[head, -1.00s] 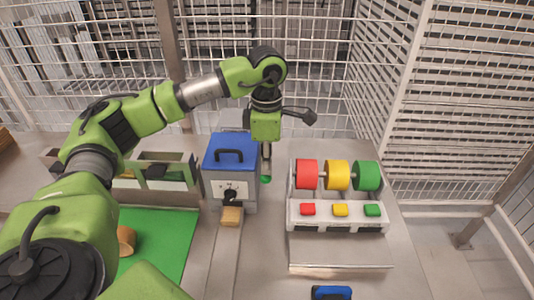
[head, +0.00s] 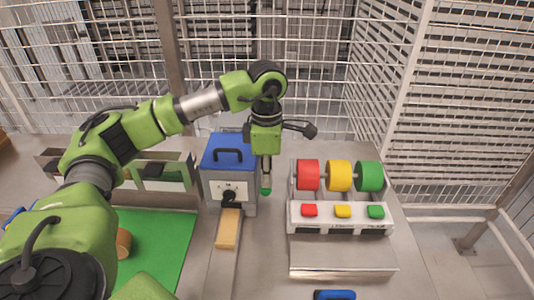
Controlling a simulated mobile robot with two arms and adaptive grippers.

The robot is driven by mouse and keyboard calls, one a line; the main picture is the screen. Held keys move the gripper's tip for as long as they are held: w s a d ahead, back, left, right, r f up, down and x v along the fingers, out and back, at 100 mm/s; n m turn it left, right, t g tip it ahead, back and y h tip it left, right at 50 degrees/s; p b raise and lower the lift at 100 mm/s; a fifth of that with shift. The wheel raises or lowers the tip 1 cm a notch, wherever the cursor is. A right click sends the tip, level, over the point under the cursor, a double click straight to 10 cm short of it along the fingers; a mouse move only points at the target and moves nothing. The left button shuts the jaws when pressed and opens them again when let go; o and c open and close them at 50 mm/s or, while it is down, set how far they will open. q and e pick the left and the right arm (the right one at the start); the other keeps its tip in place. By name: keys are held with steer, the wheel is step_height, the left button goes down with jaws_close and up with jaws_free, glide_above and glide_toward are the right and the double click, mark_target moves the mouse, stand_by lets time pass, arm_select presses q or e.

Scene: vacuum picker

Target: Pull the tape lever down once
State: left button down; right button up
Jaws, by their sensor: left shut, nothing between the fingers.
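A grey box with a blue lid (head: 229,152) stands at the middle of the table. A green knob (head: 265,190), which appears to be the tape lever's end, shows at the box's right side. The rest of the lever is mostly hidden. My left gripper (head: 266,178) points straight down just above the knob, with its fingers shut and nothing held. It looks close to or touching the knob, but I cannot tell contact for sure. A wooden block (head: 228,229) lies on the narrow grey track (head: 222,270) in front of the box. My right gripper is not in view.
A rack with red (head: 307,175), yellow (head: 339,176) and green (head: 369,176) rolls and matching buttons stands to the right. A green mat (head: 165,250) with a wooden cylinder (head: 123,242) lies left. A blue handle (head: 334,295) is at the front. Wire fencing stands behind.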

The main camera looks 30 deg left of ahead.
arm_select(q)
steer(key=shift+s+f+b, duration=0.1)
steer(key=shift+f+b, duration=1.05)
steer(key=shift+f, duration=0.5)
steer(key=shift+f, duration=0.15)
steer(key=shift+w+f+b, duration=0.2)
steer(key=shift+f+b, duration=1.15)
steer(key=shift+f, duration=0.2)
steer(key=shift+a+f, duration=0.1)
steer(key=shift+f, duration=0.2)
